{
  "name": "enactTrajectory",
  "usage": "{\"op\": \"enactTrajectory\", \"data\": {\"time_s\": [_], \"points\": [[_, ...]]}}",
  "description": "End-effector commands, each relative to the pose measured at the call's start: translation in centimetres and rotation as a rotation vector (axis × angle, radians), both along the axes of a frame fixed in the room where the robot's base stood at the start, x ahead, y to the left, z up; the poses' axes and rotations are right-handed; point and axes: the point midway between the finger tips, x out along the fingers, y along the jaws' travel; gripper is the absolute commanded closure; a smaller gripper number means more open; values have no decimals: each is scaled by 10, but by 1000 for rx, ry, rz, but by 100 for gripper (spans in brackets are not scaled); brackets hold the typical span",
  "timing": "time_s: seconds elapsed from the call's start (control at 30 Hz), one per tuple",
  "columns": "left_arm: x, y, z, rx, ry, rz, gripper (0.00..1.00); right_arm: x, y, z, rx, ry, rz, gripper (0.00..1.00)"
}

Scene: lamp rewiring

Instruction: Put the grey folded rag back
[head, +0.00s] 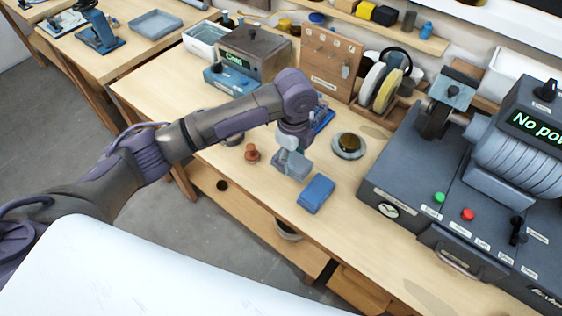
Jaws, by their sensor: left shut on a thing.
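The grey folded rag (293,167) is a small grey block near the front edge of the wooden workbench, in the middle of the head view. My left gripper (289,155) comes down on it from above and is shut on it. The gripper hides part of its top. I cannot tell whether the rag touches the bench or hangs just above it. A blue folded cloth (316,194) lies just to its right and nearer the front edge. My right gripper is not in view.
A round dish (348,146) stands right of the rag, and a small reddish-brown knobbed object (252,153) stands left of it. A large dark machine (455,190) fills the right side. A tool board (331,62) and wire spools (383,83) stand behind.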

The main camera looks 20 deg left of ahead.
Motion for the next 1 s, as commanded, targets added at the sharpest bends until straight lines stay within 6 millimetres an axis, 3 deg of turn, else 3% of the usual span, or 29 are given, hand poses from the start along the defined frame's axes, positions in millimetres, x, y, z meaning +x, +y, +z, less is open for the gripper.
{"op": "enactTrajectory", "data": {"time_s": [0.1,0.23,0.57,0.93,0.97,1.0], "points": [[5,18,-10,1,2,3,71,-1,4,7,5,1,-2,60],[7,26,-17,-1,0,0,71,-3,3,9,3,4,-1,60],[7,27,-55,0,0,0,71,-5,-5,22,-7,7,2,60],[7,26,-60,0,-1,-1,71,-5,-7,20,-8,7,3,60],[7,26,-60,0,-1,-1,37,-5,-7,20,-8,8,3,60],[7,26,-60,0,-1,-2,30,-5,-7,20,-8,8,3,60]]}}
